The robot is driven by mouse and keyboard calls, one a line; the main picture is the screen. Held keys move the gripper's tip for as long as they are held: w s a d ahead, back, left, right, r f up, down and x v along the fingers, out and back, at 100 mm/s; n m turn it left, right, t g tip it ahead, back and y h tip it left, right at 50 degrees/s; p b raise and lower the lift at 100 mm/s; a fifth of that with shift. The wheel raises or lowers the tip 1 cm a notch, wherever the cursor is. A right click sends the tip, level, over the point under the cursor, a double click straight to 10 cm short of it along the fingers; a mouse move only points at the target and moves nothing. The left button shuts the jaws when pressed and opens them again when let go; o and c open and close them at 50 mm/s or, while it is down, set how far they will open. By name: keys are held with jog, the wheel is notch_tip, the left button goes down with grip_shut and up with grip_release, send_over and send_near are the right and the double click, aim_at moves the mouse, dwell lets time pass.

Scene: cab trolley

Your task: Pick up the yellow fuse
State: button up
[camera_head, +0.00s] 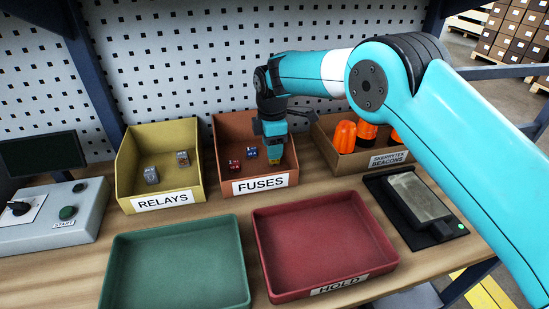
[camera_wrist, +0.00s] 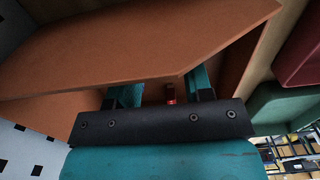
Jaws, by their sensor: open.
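The yellow fuse (camera_head: 274,162) shows as a small yellow patch in the orange-brown bin labelled FUSES (camera_head: 284,181). It is right under my gripper (camera_head: 273,154), which hides most of it. My gripper points down into this bin and is open. In the wrist view, my gripper (camera_wrist: 163,92) has its two fingers spread, partly hidden behind the bin wall and the dark gripper body. A small red fuse (camera_wrist: 171,94) shows between them there. I cannot make out the yellow fuse in the wrist view.
A red fuse (camera_head: 234,165) and a blue fuse (camera_head: 251,152) lie left of my gripper in the bin. The yellow RELAYS bin (camera_head: 165,201) stands left, the beacons bin (camera_head: 350,158) right. Empty green (camera_head: 175,270) and red HOLD (camera_head: 322,240) trays lie in front.

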notch_tip(320, 180, down, 4)
jog(key=shift+d+f+p, duration=0.1)
jog(key=shift+p, duration=0.5)
grip_shut()
